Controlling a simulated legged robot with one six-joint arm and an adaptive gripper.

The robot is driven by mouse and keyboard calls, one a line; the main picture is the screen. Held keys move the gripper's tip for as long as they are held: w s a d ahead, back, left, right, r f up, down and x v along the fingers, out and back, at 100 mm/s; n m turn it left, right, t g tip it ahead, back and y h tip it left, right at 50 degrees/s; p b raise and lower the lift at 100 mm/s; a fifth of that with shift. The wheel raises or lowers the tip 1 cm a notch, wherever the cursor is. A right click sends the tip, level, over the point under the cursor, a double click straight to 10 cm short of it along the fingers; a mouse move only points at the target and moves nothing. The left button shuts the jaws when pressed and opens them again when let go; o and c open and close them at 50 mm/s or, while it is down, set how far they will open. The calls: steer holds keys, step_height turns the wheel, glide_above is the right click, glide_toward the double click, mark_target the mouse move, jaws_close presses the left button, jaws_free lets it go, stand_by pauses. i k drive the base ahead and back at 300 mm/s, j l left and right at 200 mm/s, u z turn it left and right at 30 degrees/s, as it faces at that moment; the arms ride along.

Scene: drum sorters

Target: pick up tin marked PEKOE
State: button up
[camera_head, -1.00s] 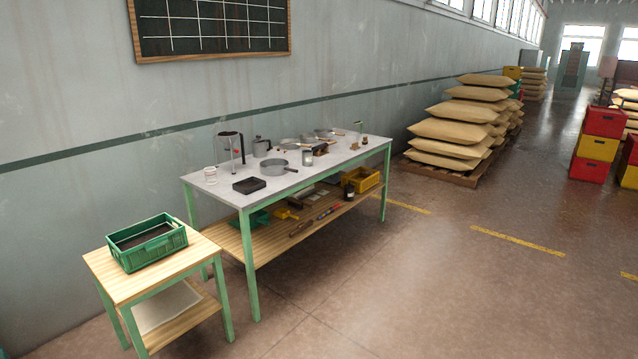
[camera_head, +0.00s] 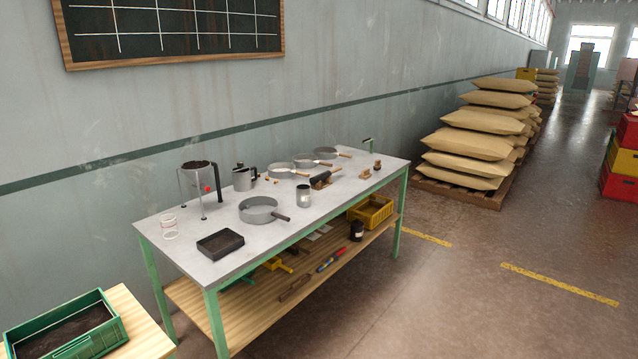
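No lettering is legible, so I cannot tell which thing is the tin marked PEKOE. A small grey metal can (camera_head: 303,196) stands upright on the grey-topped table (camera_head: 215,262), near its front edge, right of a grey pan. A small dark canister with a pale band (camera_head: 356,231) stands on the wooden lower shelf (camera_head: 262,325), in front of a yellow crate. My gripper is not in view.
The tabletop also holds a black tray (camera_head: 220,244), a glass (camera_head: 169,228), a pan (camera_head: 259,210), a jug (camera_head: 244,178) and a dark-topped stand (camera_head: 199,180). A green crate (camera_head: 68,334) sits on a side table. Sacks (camera_head: 468,145) stand beyond; the floor in front is clear.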

mark_target(303, 196)
steer(key=i, duration=1.7)
steer(key=i+l, duration=0.1)
steer(key=i, duration=1.65)
steer(key=j+u, duration=0.05)
steer(key=j, duration=0.05)
